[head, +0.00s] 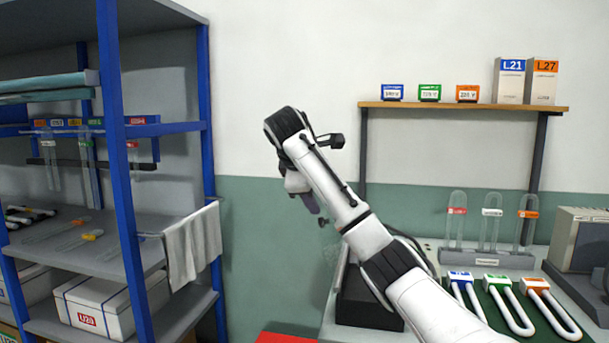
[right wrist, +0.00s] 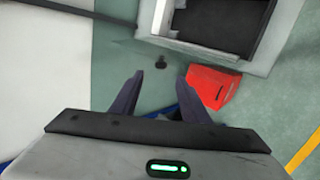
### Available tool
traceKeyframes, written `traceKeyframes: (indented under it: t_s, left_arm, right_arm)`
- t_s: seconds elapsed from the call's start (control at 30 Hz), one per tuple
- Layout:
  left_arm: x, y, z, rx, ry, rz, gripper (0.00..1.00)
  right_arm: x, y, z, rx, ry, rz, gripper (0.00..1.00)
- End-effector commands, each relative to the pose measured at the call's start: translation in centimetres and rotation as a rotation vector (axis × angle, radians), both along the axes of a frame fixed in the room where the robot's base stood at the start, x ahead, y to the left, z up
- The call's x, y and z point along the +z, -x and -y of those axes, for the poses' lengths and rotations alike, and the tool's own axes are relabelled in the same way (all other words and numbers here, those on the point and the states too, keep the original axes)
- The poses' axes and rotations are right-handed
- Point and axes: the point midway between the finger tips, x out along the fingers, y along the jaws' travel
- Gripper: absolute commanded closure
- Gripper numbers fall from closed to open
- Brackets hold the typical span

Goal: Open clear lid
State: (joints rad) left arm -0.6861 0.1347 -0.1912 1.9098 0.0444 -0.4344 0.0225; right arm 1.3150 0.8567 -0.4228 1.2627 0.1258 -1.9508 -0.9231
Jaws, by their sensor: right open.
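My right gripper (head: 312,203) hangs in the air in front of the wall, left of the bench, with its fingers pointing down. In the right wrist view its two dark fingers (right wrist: 159,80) are apart with nothing between them. A dark box (head: 365,299) stands at the bench's left end, partly hidden by my right arm. In the right wrist view, a pale-rimmed unit with a dark inside (right wrist: 215,32) lies beyond the fingertips, apart from them. I cannot clearly make out a clear lid in either view. My left gripper is not in view.
A red object (right wrist: 213,87) is near the right finger, low down; a red surface (head: 285,338) shows at the bottom. A blue-framed shelf (head: 119,160) stands left. The bench holds a tube rack (head: 490,258) and U-shaped tubes on a green mat. A wall shelf (head: 460,105) is above.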

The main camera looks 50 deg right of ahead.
Motion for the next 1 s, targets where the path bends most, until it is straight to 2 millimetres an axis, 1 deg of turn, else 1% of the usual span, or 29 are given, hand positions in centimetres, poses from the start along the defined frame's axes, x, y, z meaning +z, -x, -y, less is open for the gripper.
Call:
traceKeyframes:
  t_s: [0.03,0.2,0.3,0.4,0.7,0.87,1.0]
  left_arm:
    - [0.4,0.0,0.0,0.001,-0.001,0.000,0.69]
    - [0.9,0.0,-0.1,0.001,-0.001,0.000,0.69]
    - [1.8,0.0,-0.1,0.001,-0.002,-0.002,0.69]
    - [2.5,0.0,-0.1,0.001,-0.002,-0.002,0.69]
    - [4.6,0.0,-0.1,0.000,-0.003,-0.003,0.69]
    - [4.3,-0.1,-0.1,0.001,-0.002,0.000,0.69]
    - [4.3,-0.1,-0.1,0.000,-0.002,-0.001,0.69]
  right_arm:
    - [0.4,0.0,-0.3,0.001,0.001,0.001,0.58]
    - [1.2,0.2,-1.1,0.001,0.000,0.001,0.58]
    - [2.1,0.3,-1.4,0.000,0.006,0.005,0.58]
    - [2.6,0.3,-1.9,0.001,0.006,0.008,0.58]
    - [3.5,0.7,-3.1,0.000,0.002,0.000,0.58]
    - [4.5,0.5,-4.2,0.011,0.011,0.010,0.58]
    - [5.1,0.7,-4.8,0.009,0.009,0.009,0.58]
